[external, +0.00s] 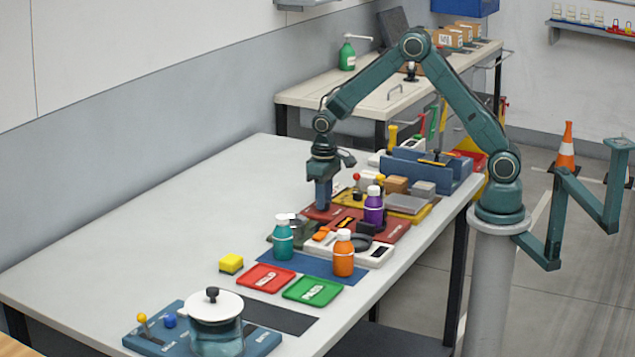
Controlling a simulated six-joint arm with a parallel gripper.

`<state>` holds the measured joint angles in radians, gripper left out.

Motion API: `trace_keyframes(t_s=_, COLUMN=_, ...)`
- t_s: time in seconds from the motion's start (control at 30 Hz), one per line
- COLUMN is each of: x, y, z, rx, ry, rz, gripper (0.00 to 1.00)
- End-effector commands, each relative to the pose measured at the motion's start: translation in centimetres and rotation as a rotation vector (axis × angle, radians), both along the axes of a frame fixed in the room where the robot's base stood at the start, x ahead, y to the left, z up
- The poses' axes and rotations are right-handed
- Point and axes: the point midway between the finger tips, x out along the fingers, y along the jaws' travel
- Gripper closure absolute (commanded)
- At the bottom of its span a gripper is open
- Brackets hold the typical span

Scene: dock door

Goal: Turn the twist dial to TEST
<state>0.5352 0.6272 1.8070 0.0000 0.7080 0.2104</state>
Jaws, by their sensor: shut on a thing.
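My gripper (323,205) points straight down at the left end of a red panel (312,214) on the long table. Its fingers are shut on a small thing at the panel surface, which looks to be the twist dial. The fingers hide the dial itself, so its pointer and the TEST mark cannot be read in the external view.
A yellow panel (408,212) with a red-knobbed lever lies behind. The table's left side (150,235) is bare.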

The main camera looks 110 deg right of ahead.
Motion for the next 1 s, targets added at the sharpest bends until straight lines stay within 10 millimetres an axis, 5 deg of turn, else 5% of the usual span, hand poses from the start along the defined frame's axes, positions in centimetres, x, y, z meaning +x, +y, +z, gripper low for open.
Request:
trace_keyframes(t_s=0.6, x=0.06, y=-0.04, z=0.15, rx=-0.001, ry=-0.003, rz=-0.057, gripper=0.95)
trace_keyframes(t_s=0.63, x=0.06, y=-0.04, z=0.15, rx=-0.001, ry=-0.003, rz=-0.056, gripper=0.66)
trace_keyframes(t_s=0.7, x=0.06, y=-0.04, z=0.13, rx=-0.001, ry=-0.003, rz=-0.056, gripper=0.53)
trace_keyframes(t_s=1.0, x=0.03, y=-0.01, z=0.07, rx=-0.001, ry=-0.001, rz=-0.055, gripper=0.51)
